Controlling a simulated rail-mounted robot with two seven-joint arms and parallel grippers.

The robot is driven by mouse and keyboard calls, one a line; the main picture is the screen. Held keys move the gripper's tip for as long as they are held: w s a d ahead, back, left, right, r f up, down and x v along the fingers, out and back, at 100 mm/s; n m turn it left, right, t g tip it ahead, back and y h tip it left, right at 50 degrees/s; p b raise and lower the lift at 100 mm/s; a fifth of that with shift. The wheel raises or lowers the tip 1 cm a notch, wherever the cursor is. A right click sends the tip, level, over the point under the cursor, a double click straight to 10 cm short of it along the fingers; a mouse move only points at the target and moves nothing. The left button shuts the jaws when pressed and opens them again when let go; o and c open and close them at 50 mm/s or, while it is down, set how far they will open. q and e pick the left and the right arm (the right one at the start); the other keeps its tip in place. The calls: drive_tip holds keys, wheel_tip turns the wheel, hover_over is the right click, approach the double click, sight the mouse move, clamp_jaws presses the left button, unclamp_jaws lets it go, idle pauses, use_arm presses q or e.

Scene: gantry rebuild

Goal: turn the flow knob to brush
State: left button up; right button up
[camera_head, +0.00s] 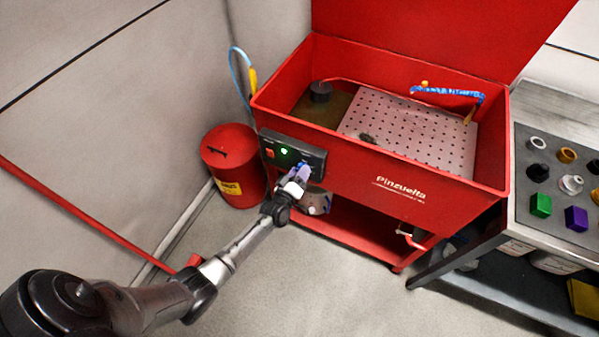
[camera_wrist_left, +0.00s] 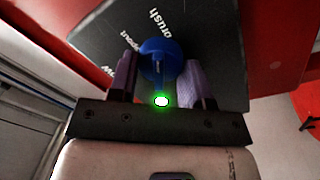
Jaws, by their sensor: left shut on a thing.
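The flow knob (camera_wrist_left: 158,62) is blue and sits on a dark control panel (camera_wrist_left: 95,35). In the left wrist view, white lettering for "brush" (camera_wrist_left: 160,22) is above the knob, and "spout" is to its upper left, partly covered. My left gripper (camera_wrist_left: 160,80) has a purple finger on each side of the knob and is shut on it. In the head view, my left gripper (camera_head: 301,174) is at the right part of the panel (camera_head: 273,141) and mostly hides the knob. I cannot tell exactly where the knob's pointer aims. My right gripper is not in view.
The panel is on the front of a red parts washer (camera_head: 350,165) with a perforated tray (camera_head: 420,135). A green lamp (camera_head: 284,151) is lit beside a red switch (camera_head: 269,153). A red can (camera_head: 235,165) stands left. A bench (camera_head: 560,215) with colored parts is right.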

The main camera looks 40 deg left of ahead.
use_arm(q)
drive_tip(key=o, duration=0.9)
drive_tip(key=shift+s, duration=0.1)
drive_tip(key=p+v, duration=0.2)
drive_tip(key=v, duration=1.1)
drive_tip(key=shift+s, duration=0.35)
